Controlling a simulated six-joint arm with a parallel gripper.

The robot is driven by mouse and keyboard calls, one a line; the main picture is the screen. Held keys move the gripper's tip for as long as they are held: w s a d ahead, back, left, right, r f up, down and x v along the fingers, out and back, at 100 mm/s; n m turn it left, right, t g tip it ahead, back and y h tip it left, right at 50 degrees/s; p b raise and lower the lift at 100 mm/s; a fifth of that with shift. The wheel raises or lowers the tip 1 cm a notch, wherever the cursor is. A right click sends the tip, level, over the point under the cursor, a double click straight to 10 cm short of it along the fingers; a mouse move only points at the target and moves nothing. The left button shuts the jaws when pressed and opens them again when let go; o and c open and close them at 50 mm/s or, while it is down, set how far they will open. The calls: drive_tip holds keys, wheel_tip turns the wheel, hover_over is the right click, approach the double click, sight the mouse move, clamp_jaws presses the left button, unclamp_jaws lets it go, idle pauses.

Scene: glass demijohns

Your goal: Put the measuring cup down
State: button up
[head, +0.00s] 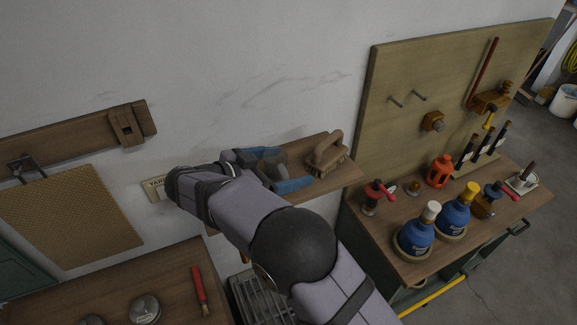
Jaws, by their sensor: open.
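My gripper (284,168) is at the shelf (335,177) on the wall, left of a wooden brush. Its two blue fingers appear spread apart, with a dark grey part between them. My forearm crosses the middle of the view and hides part of the shelf and whatever stands behind it. I cannot make out a measuring cup in this view, and I see nothing clearly held between the fingers.
The brush (327,152) lies close to my gripper's right. A workbench (390,258) at right carries blue bottles (416,238), an orange lantern-like item (440,171) and clamps. A pegboard (415,75) stands behind it. A red-handled brush (199,285) and round tins (145,309) lie at lower left.

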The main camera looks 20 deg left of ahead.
sight(275, 169)
drive_tip(key=b+v, duration=0.3)
drive_tip(key=v, duration=0.6)
drive_tip(key=shift+f+b, duration=0.2)
drive_tip(key=shift+b, duration=0.15)
drive_tip(key=shift+v, duration=1)
drive_tip(key=shift+d+r, duration=0.1)
drive_tip(key=shift+r, duration=0.05)
